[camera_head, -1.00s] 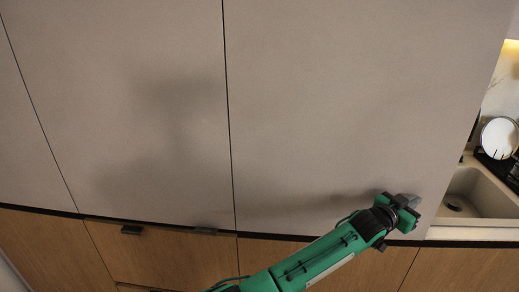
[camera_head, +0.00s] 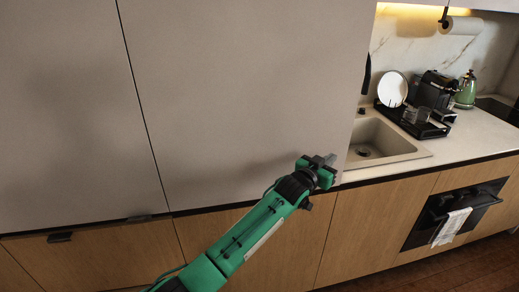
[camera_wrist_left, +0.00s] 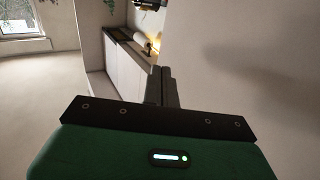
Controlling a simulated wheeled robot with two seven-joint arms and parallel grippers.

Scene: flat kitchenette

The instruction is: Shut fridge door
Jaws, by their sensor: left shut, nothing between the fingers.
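The fridge front looks like a tall plain grey panel (camera_head: 240,80) in the head view, with no handle visible on it. A thin dark seam parts it from the grey panel (camera_head: 70,110) on its left, and the two look flush. My left gripper (camera_head: 325,162) is shut and empty, in front of the panel's lower right corner. I cannot tell whether it touches the panel. In the left wrist view the shut fingers (camera_wrist_left: 160,84) point along a large pale surface (camera_wrist_left: 245,55) on the right. My right gripper is not in view.
Right of the panel are a sink (camera_head: 375,142), a dish rack (camera_head: 412,122) with a plate, a coffee machine (camera_head: 435,92) and a green kettle (camera_head: 466,90). Wooden cabinet fronts (camera_head: 385,225) run below, with an oven (camera_head: 450,212) and towel. Open floor (camera_wrist_left: 35,100) shows in the wrist view.

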